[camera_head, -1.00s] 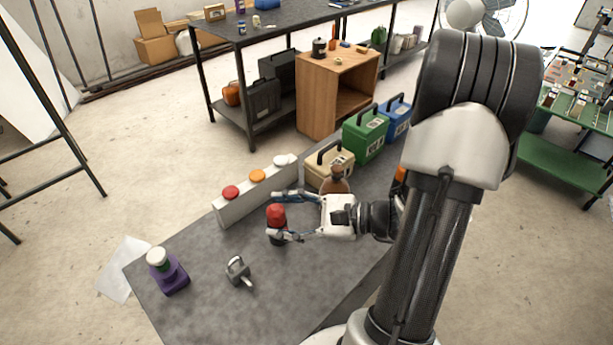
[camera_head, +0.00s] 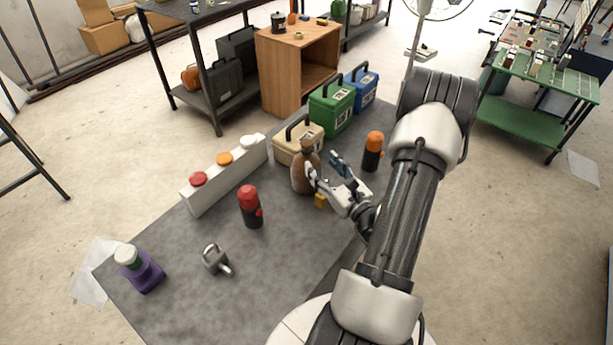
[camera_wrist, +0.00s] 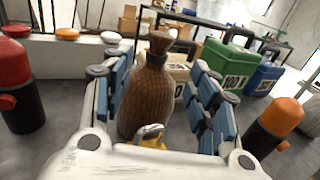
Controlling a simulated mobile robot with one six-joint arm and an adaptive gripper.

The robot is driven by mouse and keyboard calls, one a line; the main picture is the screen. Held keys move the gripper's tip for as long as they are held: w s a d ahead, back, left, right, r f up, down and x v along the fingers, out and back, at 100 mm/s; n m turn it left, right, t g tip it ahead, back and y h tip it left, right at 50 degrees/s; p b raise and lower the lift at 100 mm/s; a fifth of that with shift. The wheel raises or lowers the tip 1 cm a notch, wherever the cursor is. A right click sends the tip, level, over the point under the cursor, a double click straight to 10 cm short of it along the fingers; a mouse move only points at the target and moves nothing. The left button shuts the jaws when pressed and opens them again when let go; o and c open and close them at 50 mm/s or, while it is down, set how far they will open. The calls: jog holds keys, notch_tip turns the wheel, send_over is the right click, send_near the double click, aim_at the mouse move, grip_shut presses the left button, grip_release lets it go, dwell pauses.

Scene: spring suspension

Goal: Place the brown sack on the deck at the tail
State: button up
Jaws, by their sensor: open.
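The brown sack (camera_head: 304,175), with a tied neck, stands upright on the dark grey table in front of the tan case. It also shows large in the wrist view (camera_wrist: 152,95), between my gripper's two blue-padded fingers. My gripper (camera_head: 323,168) is open at the sack's right side, with one finger on each side of it in the wrist view (camera_wrist: 160,92). I cannot tell whether the pads touch it. A small yellow object (camera_head: 321,200) lies close to the sack's foot, near my gripper. I cannot make out for certain which surface is the deck.
The red-topped flask (camera_head: 250,206) stands left of the sack, and the orange-topped flask (camera_head: 373,151) stands right. Tan (camera_head: 290,149), green (camera_head: 331,109) and blue (camera_head: 362,90) cases line the back. A long white box (camera_head: 225,182) with coloured knobs lies left. The front table is mostly clear.

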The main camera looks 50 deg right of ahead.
aim_at(308, 151)
jog(key=x, duration=0.3)
jog(key=shift+w, duration=0.15)
jog(key=x, duration=0.1)
jog(key=b+x, duration=0.1)
jog(key=x, duration=0.2)
jog(key=shift+w+r, duration=0.25)
jog(key=shift+w, duration=0.2)
jog(key=shift+w+d, duration=0.15)
jog(key=shift+w, duration=0.1)
jog(key=shift+c, duration=0.3)
grip_shut()
jog(key=shift+r, duration=0.1)
